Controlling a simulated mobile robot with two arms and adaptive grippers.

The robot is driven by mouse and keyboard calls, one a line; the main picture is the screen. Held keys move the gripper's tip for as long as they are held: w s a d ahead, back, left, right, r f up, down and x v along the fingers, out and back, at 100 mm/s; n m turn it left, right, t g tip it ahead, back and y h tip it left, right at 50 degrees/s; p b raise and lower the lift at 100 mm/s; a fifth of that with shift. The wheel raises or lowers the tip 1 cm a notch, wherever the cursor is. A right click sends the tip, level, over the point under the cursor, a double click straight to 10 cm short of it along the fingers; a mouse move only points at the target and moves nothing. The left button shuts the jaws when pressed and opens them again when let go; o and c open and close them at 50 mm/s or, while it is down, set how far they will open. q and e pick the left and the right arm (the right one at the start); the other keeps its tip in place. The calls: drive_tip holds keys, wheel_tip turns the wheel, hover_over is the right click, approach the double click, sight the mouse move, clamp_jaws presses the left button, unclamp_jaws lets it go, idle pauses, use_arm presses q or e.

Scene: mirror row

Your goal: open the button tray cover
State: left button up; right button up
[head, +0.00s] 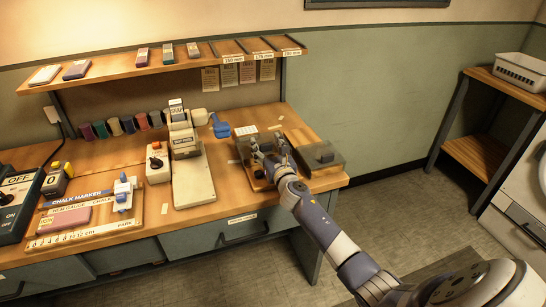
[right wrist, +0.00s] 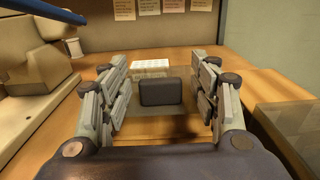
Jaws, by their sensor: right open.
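A low tray with a see-through cover (right wrist: 150,128) sits on the wooden bench. A dark block-shaped handle (right wrist: 161,92) stands on the cover. In the right wrist view my right gripper (right wrist: 162,98) is open, with one finger on each side of the handle and a gap on both sides. In the head view my right gripper (head: 262,158) is over this tray, and the arm and hand hide much of it. My left gripper is not in view.
A shelf (head: 180,64) runs above the bench.

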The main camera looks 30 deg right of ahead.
drive_tip(key=v, duration=1.1)
drive_tip(key=shift+s, duration=0.1)
drive_tip(key=shift+f, duration=0.1)
